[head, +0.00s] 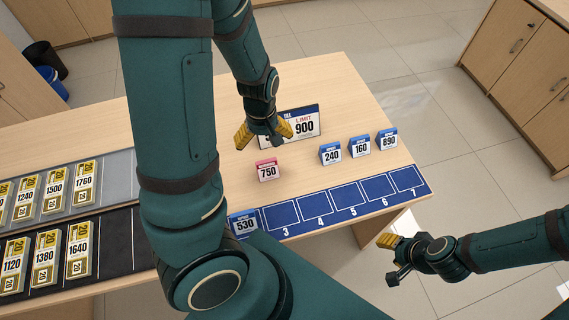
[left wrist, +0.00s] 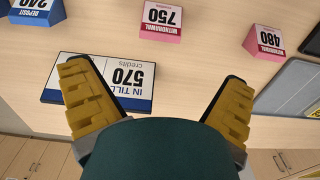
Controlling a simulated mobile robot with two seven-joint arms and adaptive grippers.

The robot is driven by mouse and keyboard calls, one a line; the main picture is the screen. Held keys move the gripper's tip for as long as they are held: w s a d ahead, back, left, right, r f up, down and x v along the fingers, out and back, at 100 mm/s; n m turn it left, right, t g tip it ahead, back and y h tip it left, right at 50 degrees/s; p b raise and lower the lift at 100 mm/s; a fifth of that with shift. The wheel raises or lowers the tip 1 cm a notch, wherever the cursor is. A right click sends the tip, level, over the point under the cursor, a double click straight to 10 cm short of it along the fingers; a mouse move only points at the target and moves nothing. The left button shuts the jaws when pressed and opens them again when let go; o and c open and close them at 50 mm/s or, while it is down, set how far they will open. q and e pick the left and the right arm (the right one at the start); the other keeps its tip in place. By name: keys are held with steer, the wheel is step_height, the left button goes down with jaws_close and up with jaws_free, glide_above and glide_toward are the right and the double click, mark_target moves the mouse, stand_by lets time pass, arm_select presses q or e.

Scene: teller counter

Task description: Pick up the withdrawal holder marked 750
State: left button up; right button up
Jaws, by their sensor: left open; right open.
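The withdrawal holder marked 750 (head: 267,172) is a small pink block with a white label, standing upright on the wooden counter. It also shows upside down at the top of the left wrist view (left wrist: 161,18). My left gripper (head: 264,134) is open and empty, above the counter on the far side of the holder and apart from it. Its yellow fingers (left wrist: 158,90) are spread wide in the wrist view. My right gripper (head: 393,262) is open and empty beyond the counter's near right edge.
A second pink holder, marked 480 (left wrist: 264,42), stands near the 750 one. Blue holders 240 (head: 330,154), 160 (head: 360,147) and 890 (head: 387,139) stand to the right. A sign (head: 305,127) stands behind my left gripper. A blue numbered strip (head: 320,225) lines the front.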

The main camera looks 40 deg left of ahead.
mark_target(266, 162)
arm_select(q)
step_height(266, 162, down, 8)
steer(key=b, duration=0.3)
steer(key=shift+s+a, duration=0.1)
steer(key=shift+f+b, duration=1.55)
steer(key=shift+f, duration=1.35)
steer(key=shift+r, duration=0.1)
steer(key=c, duration=1.2)
